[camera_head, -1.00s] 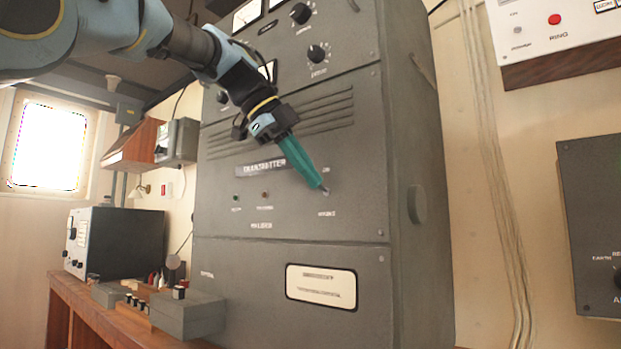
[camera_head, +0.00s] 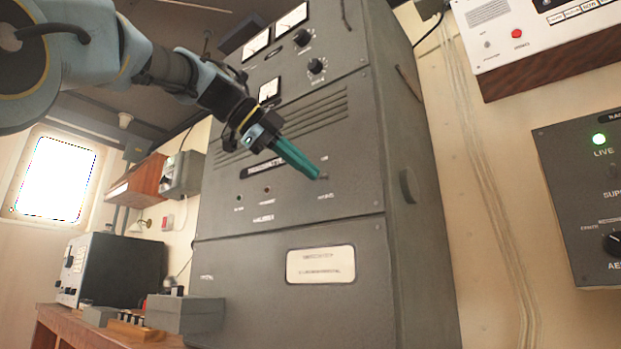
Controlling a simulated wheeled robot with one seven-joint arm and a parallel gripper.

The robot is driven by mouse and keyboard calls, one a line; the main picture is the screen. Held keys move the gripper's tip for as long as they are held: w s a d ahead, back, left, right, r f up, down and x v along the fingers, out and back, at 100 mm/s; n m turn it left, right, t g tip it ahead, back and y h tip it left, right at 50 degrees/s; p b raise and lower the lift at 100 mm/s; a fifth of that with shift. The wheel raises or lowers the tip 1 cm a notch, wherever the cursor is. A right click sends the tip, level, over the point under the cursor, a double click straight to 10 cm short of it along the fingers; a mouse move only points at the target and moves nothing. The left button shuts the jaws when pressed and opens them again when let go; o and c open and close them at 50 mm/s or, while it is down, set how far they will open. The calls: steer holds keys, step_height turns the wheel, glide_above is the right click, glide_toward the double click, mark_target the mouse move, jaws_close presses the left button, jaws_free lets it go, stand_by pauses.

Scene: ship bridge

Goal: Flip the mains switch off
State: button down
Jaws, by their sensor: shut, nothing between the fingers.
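The mains switch (camera_head: 324,177) is a tiny toggle on the grey transmitter cabinet (camera_head: 345,215), right of the centre of its middle panel. A small label sits above it and another below it; both are blurred. My gripper (camera_head: 317,176) has slim teal fingers, shut and empty. It reaches in from the upper left, slanting down to the right, with its tips at the switch. The tips cover most of the toggle. I cannot tell whether they touch it or which way the lever points.
Two small lamps (camera_head: 252,192) sit left of the switch on the same panel. A desk with a dark box (camera_head: 120,270) and grey cases (camera_head: 185,314) stands at lower left.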

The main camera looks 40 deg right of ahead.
steer(key=shift+r, duration=0.4)
steer(key=shift+r+p, duration=0.65)
steer(key=shift+p, duration=0.05)
steer(key=shift+s, duration=0.1)
